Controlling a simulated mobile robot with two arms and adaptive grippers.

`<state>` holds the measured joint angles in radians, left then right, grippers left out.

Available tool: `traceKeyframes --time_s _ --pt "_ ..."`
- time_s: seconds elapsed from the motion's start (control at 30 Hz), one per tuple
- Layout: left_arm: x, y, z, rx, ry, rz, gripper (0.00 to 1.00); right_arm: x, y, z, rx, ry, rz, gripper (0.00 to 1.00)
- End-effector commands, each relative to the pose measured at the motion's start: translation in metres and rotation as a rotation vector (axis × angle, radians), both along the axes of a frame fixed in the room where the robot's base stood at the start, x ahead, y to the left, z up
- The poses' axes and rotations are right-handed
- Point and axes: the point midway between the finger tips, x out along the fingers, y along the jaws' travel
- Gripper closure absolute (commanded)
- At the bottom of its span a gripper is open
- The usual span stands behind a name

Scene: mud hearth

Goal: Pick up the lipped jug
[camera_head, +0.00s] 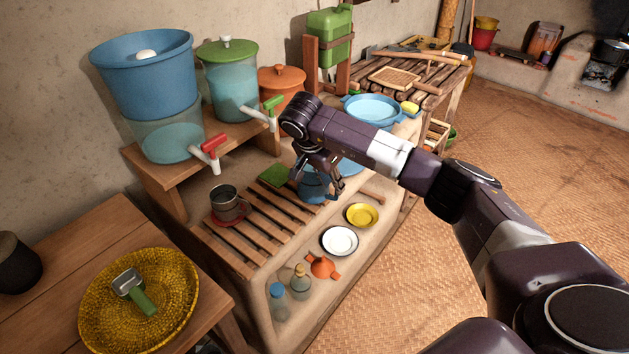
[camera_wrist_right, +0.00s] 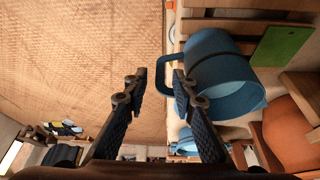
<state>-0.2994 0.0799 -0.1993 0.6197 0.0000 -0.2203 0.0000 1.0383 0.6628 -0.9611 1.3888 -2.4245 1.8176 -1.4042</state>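The lipped jug is a blue jug (camera_head: 314,190) at the right end of the wooden slatted rack, partly hidden behind my right gripper (camera_head: 318,182). In the right wrist view the jug (camera_wrist_right: 226,82) fills the upper right, with its open mouth toward the lower right and its handle on the left. My right gripper (camera_wrist_right: 158,84) is open there. The jug's handle reaches into the gap between the fingers. The right finger overlaps the jug's side in the picture; I cannot tell whether it touches. My left gripper is not in view.
A green pad (camera_head: 275,175) lies beside the jug, and a metal mug (camera_head: 226,203) stands farther left. A yellow bowl (camera_head: 362,215) and a white plate (camera_head: 340,241) lie in front. A shelf with water containers, including a green-lidded one (camera_head: 231,85), stands behind.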

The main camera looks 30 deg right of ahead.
Motion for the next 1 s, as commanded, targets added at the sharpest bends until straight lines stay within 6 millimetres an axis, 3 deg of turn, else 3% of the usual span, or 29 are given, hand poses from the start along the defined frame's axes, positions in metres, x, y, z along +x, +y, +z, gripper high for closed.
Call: traceKeyframes --time_s 0.3,0.6,0.83,1.0 --pt "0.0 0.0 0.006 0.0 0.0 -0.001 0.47 0.005 -0.015 -0.042 0.004 0.001 0.0 0.75" --pt "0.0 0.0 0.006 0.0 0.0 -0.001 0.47 0.006 -0.017 -0.048 0.005 -0.001 0.001 0.75" --pt "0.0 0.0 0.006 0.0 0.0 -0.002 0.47 0.006 -0.017 -0.048 0.005 -0.001 0.001 0.98" --pt "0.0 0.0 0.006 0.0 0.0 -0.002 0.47 0.006 -0.017 -0.048 0.005 -0.001 0.001 1.0"
